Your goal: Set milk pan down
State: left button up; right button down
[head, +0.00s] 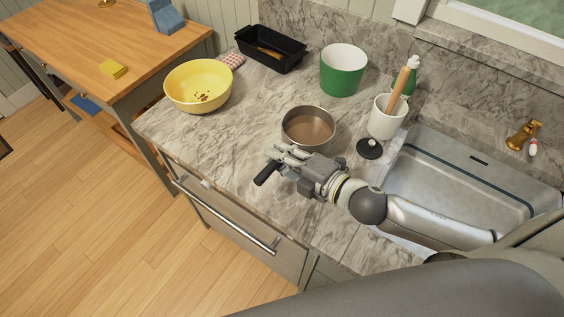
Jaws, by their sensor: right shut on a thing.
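The milk pan (309,127) is a small round metal pan with a brownish inside. It is over the marble counter (233,143), near its middle; I cannot tell whether its base touches the counter. Its dark handle (267,173) points toward the front edge. My right gripper (283,160) is shut on the pan's handle, and its fingers hide part of it. My right arm comes in from the right, across the sink's front. My left gripper is not in view.
A yellow bowl (198,86), black loaf tin (270,48), green pot (343,71) and white utensil crock (387,117) stand around the pan. A black lid (369,149) lies right of it. The sink (455,180) is at right. Counter left of the pan is clear.

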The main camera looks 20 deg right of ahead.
notch_tip(320, 180, down, 2)
jog(key=shift+d+f+p, duration=0.1)
jog(key=shift+d+p, duration=0.05)
jog(key=shift+p, duration=0.15)
jog(key=shift+f, duration=0.4)
jog(key=c, duration=1.4)
grip_release()
jog(key=shift+f, duration=0.15)
jog(key=shift+o, duration=0.2)
jog(key=shift+s+d, duration=0.25)
jog(key=shift+s, duration=0.25)
jog(key=b+v, duration=0.2)
jog(key=v, duration=0.5)
jog(key=shift+s+d+b, duration=0.15)
jog(key=shift+s+b, duration=0.2)
jog(key=shift+r+b+v, duration=0.15)
jog(key=shift+v, duration=0.65)
jog(key=shift+r+b+v, duration=0.15)
jog(key=shift+v, duration=0.65)
